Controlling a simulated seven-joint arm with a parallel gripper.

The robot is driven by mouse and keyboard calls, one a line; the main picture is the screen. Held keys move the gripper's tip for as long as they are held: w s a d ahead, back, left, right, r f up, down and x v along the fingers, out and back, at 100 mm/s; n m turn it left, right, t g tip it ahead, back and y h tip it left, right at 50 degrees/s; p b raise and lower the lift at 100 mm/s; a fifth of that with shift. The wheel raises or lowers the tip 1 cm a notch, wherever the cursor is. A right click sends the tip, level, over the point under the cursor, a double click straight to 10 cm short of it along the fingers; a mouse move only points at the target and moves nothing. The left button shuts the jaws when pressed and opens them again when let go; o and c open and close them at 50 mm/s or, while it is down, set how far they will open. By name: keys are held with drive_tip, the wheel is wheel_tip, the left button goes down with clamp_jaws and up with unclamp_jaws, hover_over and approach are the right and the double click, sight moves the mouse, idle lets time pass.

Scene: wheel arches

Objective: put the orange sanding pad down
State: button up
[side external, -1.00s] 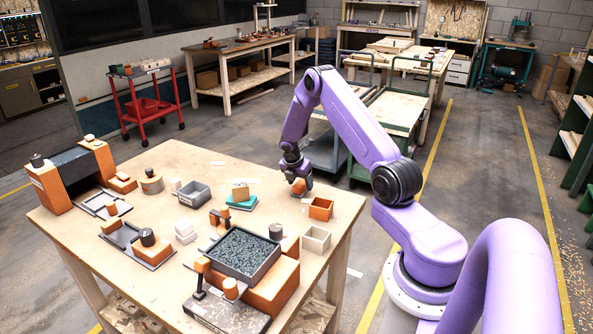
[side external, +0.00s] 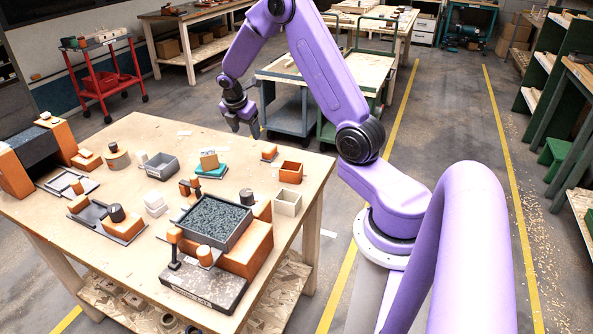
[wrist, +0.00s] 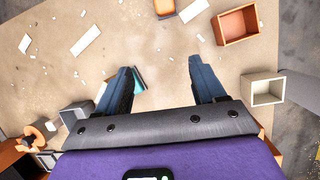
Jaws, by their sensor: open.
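The orange sanding pad (side external: 269,152) is a small orange block with a paler top. It lies on the wooden table near the far right edge, apart from its neighbours. In the wrist view the pad (wrist: 164,7) shows at the top edge, partly cut off. My gripper (side external: 244,131) hangs above the far edge of the table, up and to the left of the pad. Its two dark fingers are spread and empty. In the wrist view my gripper (wrist: 160,68) has only bare tabletop between its fingertips.
An orange open box (side external: 290,173) and a cream open box (side external: 287,203) stand near the pad. A teal block with a tan piece (side external: 210,167) is to its left. A tray of dark granules (side external: 213,222) stands nearer. Bare tabletop surrounds the pad.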

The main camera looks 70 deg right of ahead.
drive_tip(key=s+a+r+m+y, duration=0.1)
drive_tip(key=s+a+r, duration=0.15)
drive_tip(key=a, duration=0.55)
drive_tip(key=s+a+r+m+t, duration=0.1)
drive_tip(key=s+a+r, duration=0.1)
drive_tip(key=s+a, duration=0.35)
drive_tip(key=s+a+r+y, duration=0.1)
drive_tip(key=s+a+r, duration=0.1)
drive_tip(key=a, duration=0.7)
drive_tip(key=s+a+r+m+y, duration=0.1)
drive_tip(key=s+a, duration=0.2)
drive_tip(key=s, duration=0.8)
drive_tip(key=s+a+r+m+g+y, duration=0.1)
drive_tip(key=s+a, duration=0.2)
drive_tip(key=s, duration=0.8)
drive_tip(key=shift+a+r+m+y, duration=0.3)
drive_tip(key=shift+a+r, duration=0.05)
